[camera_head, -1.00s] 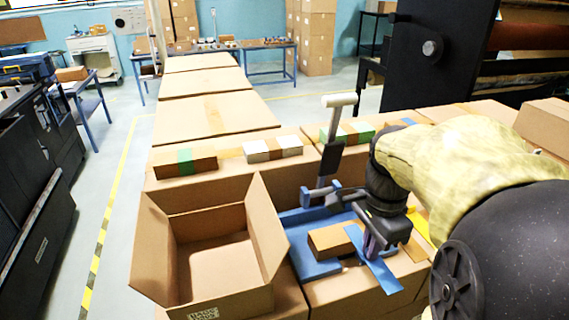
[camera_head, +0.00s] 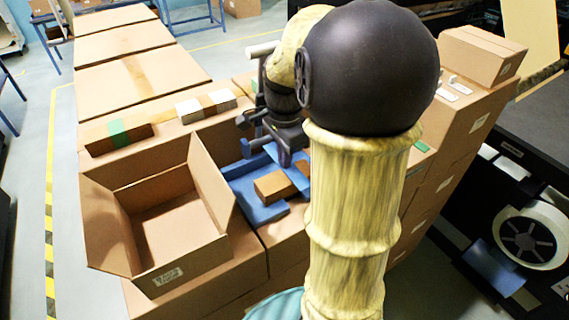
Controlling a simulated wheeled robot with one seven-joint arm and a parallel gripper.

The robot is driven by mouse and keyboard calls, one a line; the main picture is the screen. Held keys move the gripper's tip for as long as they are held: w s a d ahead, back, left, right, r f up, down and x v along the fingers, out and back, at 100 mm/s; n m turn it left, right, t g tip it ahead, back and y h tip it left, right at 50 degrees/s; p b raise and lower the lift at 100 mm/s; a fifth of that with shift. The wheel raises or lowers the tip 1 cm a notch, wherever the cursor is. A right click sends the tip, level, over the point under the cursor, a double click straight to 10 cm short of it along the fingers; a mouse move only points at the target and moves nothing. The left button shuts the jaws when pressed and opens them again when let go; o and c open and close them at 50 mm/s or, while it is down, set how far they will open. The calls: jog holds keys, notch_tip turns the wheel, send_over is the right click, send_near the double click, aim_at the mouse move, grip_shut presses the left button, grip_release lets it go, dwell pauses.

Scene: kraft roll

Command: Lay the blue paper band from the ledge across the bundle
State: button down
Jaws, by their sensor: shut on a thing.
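The bundle (camera_head: 270,187) is a small brown block on a blue tray-like fixture (camera_head: 256,214), in the middle of the head view. The blue paper band (camera_head: 296,178) is a flat blue strip slanting over the right part of the bundle. My gripper (camera_head: 288,158) points down and is shut on the band near its far end. I cannot tell whether the band touches the bundle's top. My own arm hides the right side of the fixture and part of the band.
An open cardboard box (camera_head: 165,225) stands just left of the fixture, its flaps raised. Behind are brown blocks with a green band (camera_head: 118,132) and white bands (camera_head: 206,105) on the ledge. Stacked cartons (camera_head: 455,110) stand to the right.

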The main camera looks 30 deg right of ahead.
jog(key=shift+s+f+p, duration=0.1)
jog(key=shift+f+p, duration=0.25)
jog(key=shift+f, duration=1.3)
jog(key=shift+f, duration=0.15)
jog(key=c, duration=1.6)
grip_release()
notch_tip(320, 180, up, 12)
jog(key=shift+r+b, duration=0.2)
jog(key=shift+b, duration=0.45)
